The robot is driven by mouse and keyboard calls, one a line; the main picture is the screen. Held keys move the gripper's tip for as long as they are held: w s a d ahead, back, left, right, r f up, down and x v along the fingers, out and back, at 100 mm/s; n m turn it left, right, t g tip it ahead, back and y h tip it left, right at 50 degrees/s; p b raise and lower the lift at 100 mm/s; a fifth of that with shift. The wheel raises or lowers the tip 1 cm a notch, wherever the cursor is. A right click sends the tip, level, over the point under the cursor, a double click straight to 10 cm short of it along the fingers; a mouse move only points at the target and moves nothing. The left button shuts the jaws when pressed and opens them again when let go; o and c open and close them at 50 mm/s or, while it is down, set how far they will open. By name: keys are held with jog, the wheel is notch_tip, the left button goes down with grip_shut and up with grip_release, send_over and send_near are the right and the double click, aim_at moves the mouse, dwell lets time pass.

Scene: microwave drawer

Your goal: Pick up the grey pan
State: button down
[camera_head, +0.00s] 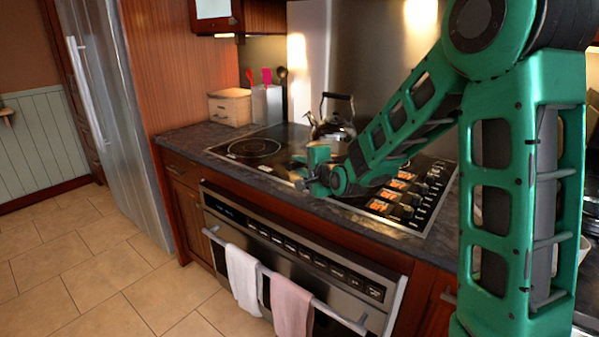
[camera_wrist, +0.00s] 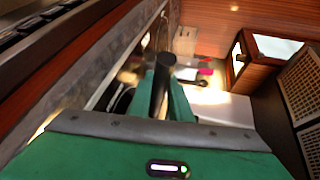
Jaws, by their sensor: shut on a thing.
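My gripper (camera_head: 318,156) is low over the dark glass cooktop, in front of the kettle, at the end of my green arm. In the wrist view its two green fingers (camera_wrist: 160,98) are closed on a dark, rod-like handle (camera_wrist: 165,62), which sticks up between them. This looks like the handle of the grey pan. The pan's body is not clearly seen in either view; my arm and gripper block part of the cooktop. I cannot tell whether the pan touches the cooktop.
A shiny kettle (camera_head: 333,116) stands behind my gripper. A wooden bread box (camera_head: 229,107) and a utensil holder (camera_head: 267,103) are at the back left. Two towels hang on the oven handle (camera_head: 340,317). The left of the cooktop (camera_head: 254,148) is clear.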

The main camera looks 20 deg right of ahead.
jog(key=r, duration=0.1)
jog(key=a+r, duration=0.1)
jog(key=r, duration=0.1)
jog(key=shift+s, duration=0.15)
jog(key=s+a+r, duration=0.4)
jog(key=a+r, duration=0.2)
jog(key=a, duration=0.3)
jog(key=shift+s+a+r, duration=0.15)
jog(key=shift+s+a, duration=0.15)
dwell(0.4)
